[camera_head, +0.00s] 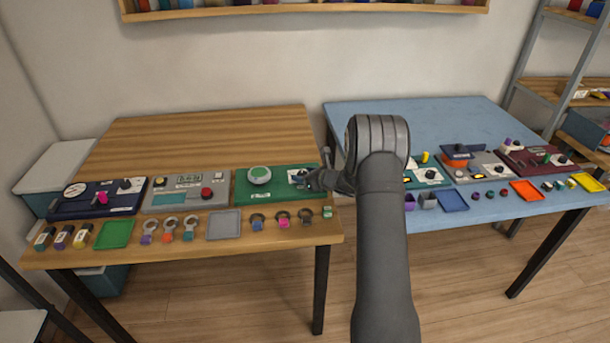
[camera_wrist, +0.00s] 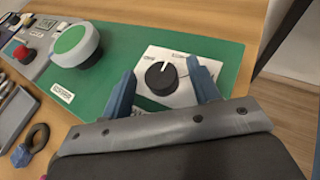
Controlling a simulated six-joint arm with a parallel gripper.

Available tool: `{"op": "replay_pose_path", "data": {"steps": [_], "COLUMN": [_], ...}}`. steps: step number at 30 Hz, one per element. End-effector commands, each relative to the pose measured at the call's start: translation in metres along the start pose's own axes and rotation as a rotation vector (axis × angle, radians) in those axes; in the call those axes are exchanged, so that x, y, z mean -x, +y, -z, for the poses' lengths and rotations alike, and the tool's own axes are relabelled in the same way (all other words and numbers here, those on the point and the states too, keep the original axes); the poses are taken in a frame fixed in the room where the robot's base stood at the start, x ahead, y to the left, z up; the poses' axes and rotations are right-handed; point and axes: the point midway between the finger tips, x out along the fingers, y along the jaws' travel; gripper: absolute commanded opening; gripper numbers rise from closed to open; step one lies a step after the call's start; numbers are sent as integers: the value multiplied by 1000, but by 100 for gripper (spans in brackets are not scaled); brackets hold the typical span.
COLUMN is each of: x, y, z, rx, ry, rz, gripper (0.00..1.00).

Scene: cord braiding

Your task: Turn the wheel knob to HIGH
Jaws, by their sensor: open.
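The knob (camera_wrist: 161,76) is black and round with a white pointer line. It sits on a white dial plate (camera_wrist: 180,98) on the green panel (camera_wrist: 112,92); the printed labels are too small to read. In the wrist view, my gripper (camera_wrist: 163,84) is open, with one blue finger on each side of the knob, apart from it as far as I can tell. In the head view, my gripper (camera_head: 312,180) is at the right end of the green panel (camera_head: 277,191) and partly covers the knob.
A large green-topped button (camera_wrist: 77,45) stands left of the knob on the same panel. A grey panel (camera_head: 186,193) with a red button is further left. Several rings (camera_head: 283,219) lie along the wooden table's front. A blue table (camera_head: 430,115) stands to the right, beyond a gap.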

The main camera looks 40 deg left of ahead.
Motion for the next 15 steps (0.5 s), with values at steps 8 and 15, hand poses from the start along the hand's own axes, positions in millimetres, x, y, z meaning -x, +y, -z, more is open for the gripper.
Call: {"op": "replay_pose_path", "data": {"steps": [8,15], "x": [0,0], "y": [0,1], "z": [0,0], "rx": [0,-7], "ry": [0,0], "rz": [0,16], "gripper": [18,11]}}
